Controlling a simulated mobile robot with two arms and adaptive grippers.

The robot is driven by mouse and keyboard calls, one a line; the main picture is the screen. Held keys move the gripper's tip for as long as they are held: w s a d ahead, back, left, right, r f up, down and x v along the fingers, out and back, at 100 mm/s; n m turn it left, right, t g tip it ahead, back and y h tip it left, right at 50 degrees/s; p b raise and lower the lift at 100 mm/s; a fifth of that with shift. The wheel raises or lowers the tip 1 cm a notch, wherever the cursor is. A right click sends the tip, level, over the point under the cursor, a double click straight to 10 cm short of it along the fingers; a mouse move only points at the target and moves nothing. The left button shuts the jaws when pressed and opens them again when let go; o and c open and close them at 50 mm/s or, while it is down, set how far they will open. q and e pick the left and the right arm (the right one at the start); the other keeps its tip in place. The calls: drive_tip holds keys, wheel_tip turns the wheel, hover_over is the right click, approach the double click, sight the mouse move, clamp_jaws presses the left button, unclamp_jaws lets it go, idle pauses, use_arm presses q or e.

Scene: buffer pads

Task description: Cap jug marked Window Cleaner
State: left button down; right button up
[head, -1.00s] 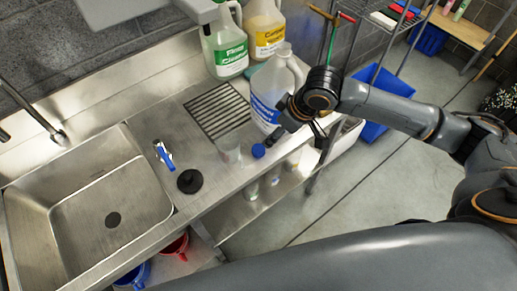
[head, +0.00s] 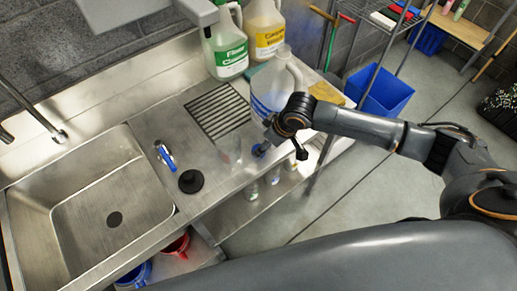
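A translucent white jug with a blue label (head: 262,98) stands on the steel counter, right of the drain grille. Its label is partly hidden by my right arm, so I cannot read it. My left gripper is not in view.
Green-labelled (head: 228,60) and yellow-labelled (head: 268,40) jugs stand behind. A blue bin (head: 382,92) is on the floor.

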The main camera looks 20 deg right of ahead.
drive_tip(key=shift+f, duration=0.2)
drive_tip(key=p+x, duration=0.1)
drive_tip(key=x, duration=0.4)
drive_tip(key=shift+p, duration=0.4)
drive_tip(key=shift+r, duration=0.1)
drive_tip(key=c, duration=0.8)
